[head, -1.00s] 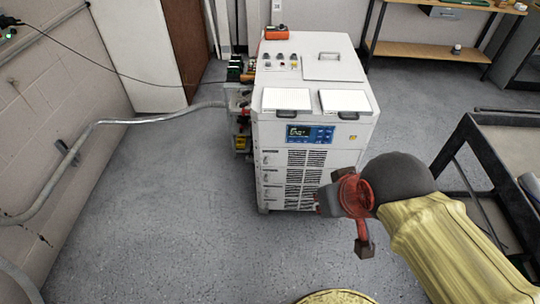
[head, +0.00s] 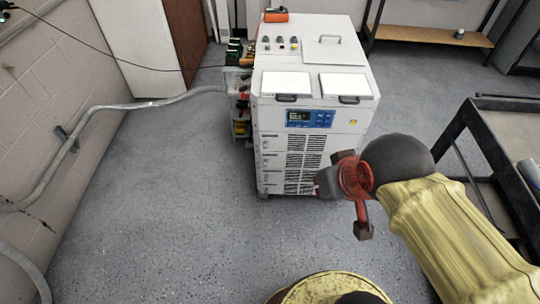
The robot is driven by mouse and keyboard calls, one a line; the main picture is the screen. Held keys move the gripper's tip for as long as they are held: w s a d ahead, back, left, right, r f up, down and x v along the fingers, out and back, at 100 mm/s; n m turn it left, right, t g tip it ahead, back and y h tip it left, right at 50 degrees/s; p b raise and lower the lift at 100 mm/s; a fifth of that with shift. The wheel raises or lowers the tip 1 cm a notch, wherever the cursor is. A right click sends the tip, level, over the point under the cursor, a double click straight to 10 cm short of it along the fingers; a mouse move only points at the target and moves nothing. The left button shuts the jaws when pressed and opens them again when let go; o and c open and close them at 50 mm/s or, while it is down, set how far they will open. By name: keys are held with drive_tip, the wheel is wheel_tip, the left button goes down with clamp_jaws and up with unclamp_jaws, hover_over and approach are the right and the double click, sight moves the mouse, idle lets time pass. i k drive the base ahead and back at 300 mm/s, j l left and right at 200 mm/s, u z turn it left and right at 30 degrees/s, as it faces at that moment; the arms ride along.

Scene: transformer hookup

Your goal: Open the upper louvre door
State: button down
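The white transformer cabinet (head: 268,145) stands on the floor ahead of me. Its front has stacked louvre panels; the upper louvre door (head: 305,142) lies just below the blue display panel (head: 311,118). My gripper (head: 340,205) is in front of the cabinet's lower right part, at the end of my yellow-sleeved arm. One dark finger points left toward the louvres and another hangs lower right, so the fingers look spread. Nothing shows between them. From this angle I cannot tell whether the gripper touches the cabinet. The wrist hides part of the front's right side.
A dark metal cart (head: 508,112) stands close on the right, beside my arm. A grey conduit (head: 140,106) runs from the left wall to the cabinet's left side. An orange device (head: 276,15) sits on top. The floor to the left is clear.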

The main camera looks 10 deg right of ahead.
sight(269, 141)
drive_tip(key=i+j+z, duration=0.15)
drive_tip(key=j+z, duration=0.2)
drive_tip(key=j, duration=0.35)
drive_tip(key=j+z, duration=0.4)
drive_tip(key=j, duration=0.35)
drive_tip(key=j+z, duration=0.35)
drive_tip(key=j, duration=0.4)
